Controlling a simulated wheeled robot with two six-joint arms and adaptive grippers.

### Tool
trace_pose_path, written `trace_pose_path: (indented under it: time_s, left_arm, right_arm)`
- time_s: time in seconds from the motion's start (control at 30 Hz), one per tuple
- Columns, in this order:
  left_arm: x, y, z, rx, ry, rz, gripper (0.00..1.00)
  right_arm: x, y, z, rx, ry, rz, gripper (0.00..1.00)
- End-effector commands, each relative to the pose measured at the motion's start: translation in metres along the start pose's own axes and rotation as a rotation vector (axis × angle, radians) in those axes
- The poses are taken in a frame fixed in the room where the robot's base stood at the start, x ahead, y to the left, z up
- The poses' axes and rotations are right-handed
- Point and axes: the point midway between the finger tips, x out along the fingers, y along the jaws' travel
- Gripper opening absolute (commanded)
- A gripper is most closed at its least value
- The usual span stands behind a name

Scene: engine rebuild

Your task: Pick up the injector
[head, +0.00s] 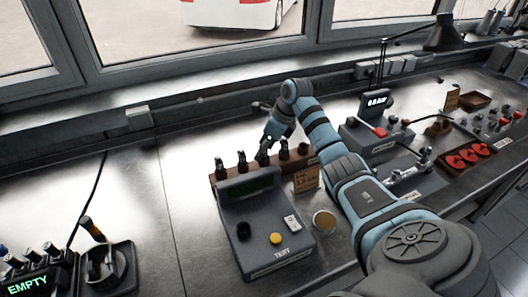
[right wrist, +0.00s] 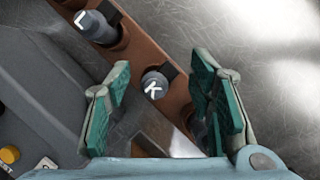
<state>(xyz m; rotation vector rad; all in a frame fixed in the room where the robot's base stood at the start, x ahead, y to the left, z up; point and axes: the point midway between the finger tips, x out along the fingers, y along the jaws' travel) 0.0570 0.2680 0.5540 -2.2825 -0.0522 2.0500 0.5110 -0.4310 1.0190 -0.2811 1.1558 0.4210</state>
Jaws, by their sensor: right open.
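Several dark injectors stand upright in a brown rack (head: 217,178) behind the test device. In the right wrist view, one injector with a letter K on its top (right wrist: 154,87) sits in a hole of the rack (right wrist: 140,48). My right gripper (right wrist: 162,65) is open, with its teal finger pads on either side of that injector and apart from it. In the head view, my right gripper (head: 268,143) points down over the middle of the rack. A second lettered injector (right wrist: 96,26) stands at upper left in the wrist view. My left gripper is not in view.
A grey test device (head: 262,225) with a yellow button stands in front of the rack. A small brown sign (head: 306,178) and a round metal tin (head: 324,221) are beside it. A device with a lit display (head: 376,103) stands to the right. The bench at left (head: 130,200) is mostly clear.

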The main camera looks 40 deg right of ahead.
Motion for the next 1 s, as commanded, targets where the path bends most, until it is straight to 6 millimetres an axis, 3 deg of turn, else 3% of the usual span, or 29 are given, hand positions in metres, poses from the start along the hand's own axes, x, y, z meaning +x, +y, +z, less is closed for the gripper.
trace_pose_path:
  time_s: [0.1, 0.4, 0.77, 0.87, 1.0]
  left_arm:
    - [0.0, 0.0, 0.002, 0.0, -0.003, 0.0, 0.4]
    - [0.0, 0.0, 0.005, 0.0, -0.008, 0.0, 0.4]
    - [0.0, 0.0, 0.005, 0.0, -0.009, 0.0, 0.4]
    - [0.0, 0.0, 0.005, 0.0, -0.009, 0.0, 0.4]
    - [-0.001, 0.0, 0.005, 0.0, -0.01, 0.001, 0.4]
  right_arm:
    - [0.0, 0.0, 0.0, -0.001, 0.0, 0.0, 0.49]
    - [0.0, 0.0, 0.0, 0.0, 0.0, 0.001, 0.01]
    - [-0.008, 0.0, 0.003, -0.001, -0.001, 0.0, 0.0]
    - [-0.022, -0.001, 0.009, -0.002, -0.002, -0.001, 0.0]
    - [-0.059, -0.001, 0.025, -0.002, -0.006, -0.003, 0.0]
